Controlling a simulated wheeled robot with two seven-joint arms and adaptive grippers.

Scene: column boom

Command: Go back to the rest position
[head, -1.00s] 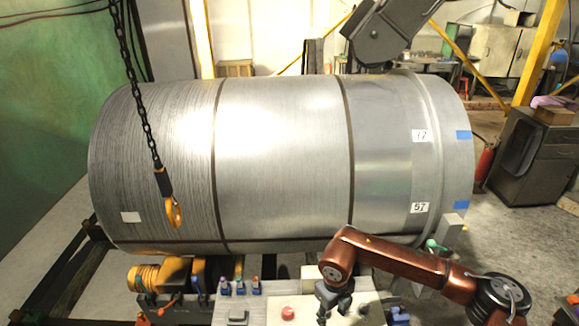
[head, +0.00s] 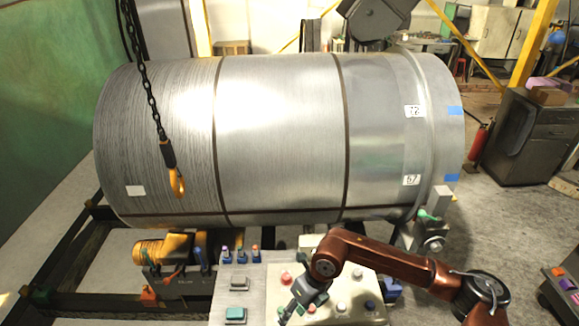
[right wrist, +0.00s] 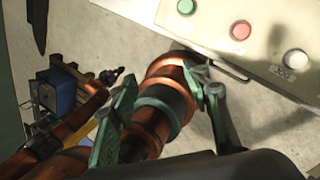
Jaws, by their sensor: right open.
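My right arm comes in from the right in the head view and reaches over the control panel (head: 252,285). My right gripper (head: 290,308) points down and left at the panel's front part. In the right wrist view its green fingers (right wrist: 160,75) are apart. A copper-coloured round part shows between and behind them; it looks like my own body, and I see no grasped object. My left gripper is not seen in the head view.
A large metal drum (head: 278,135) fills the middle behind the panel. A chain with a yellow hook (head: 177,182) hangs before it. Red, green and white buttons show on the panel box (right wrist: 262,60). A dark cabinet (head: 530,140) stands at right, with open floor before it.

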